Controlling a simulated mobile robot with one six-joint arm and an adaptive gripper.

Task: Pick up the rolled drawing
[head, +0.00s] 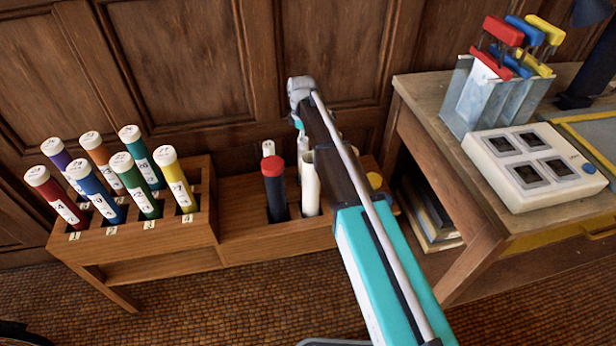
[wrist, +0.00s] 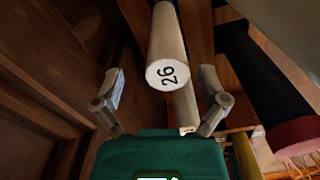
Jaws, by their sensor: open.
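In the head view, a wide white roll (head: 311,188) and a thinner white end (head: 268,148) stand in the low wooden bin (head: 245,243); I cannot tell which is 26. My arm hides most of the gripper there and part of the bin.
A black tube with a red cap (head: 273,185) stands close to the rolls; its red cap shows in the wrist view (wrist: 297,134). A rack at left holds several numbered coloured tubes (head: 142,185). A wooden bench (head: 430,110) at right carries a white switch box (head: 535,165) and coloured-handled tools.

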